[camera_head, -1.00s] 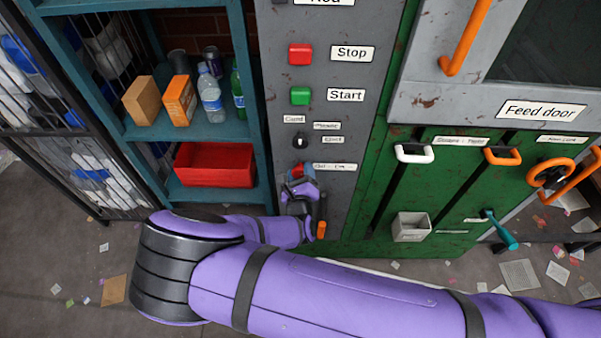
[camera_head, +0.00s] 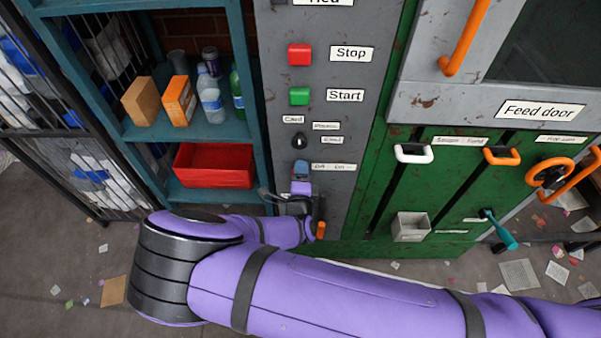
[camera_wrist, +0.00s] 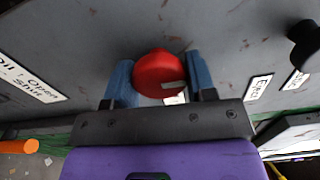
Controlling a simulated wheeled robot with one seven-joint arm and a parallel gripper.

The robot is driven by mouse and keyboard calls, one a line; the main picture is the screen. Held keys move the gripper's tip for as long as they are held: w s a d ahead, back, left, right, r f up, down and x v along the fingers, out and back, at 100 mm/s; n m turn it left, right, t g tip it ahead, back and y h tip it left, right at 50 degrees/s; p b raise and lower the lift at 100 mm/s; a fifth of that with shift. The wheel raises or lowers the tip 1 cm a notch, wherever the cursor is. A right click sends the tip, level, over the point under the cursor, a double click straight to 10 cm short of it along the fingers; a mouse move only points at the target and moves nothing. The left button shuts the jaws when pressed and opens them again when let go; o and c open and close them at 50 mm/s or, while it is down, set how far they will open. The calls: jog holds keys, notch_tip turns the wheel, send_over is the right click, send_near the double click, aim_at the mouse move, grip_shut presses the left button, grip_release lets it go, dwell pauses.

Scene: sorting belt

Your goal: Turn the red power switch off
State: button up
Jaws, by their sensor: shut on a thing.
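The red power switch (camera_wrist: 160,70) is a round red knob on the grey panel, with a pale mark near its lower right edge. In the wrist view it sits between the two blue fingers of my gripper (camera_wrist: 162,84), which is shut on it. In the head view my gripper (camera_head: 300,170) is at the panel just left of the "Off - On" label (camera_head: 333,167). There the fingers hide the switch, and I cannot read which position it points to.
Above on the grey panel are a key switch (camera_head: 299,141), a green Start button (camera_head: 299,96) and a red Stop button (camera_head: 299,54). A teal shelf with a red bin (camera_head: 214,165) stands close on the left. Lever slots and an orange handle (camera_head: 502,156) are on the right.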

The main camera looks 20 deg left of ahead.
jog(key=shift+n, duration=0.6)
jog(key=o, duration=0.9)
jog(key=shift+s, duration=0.1)
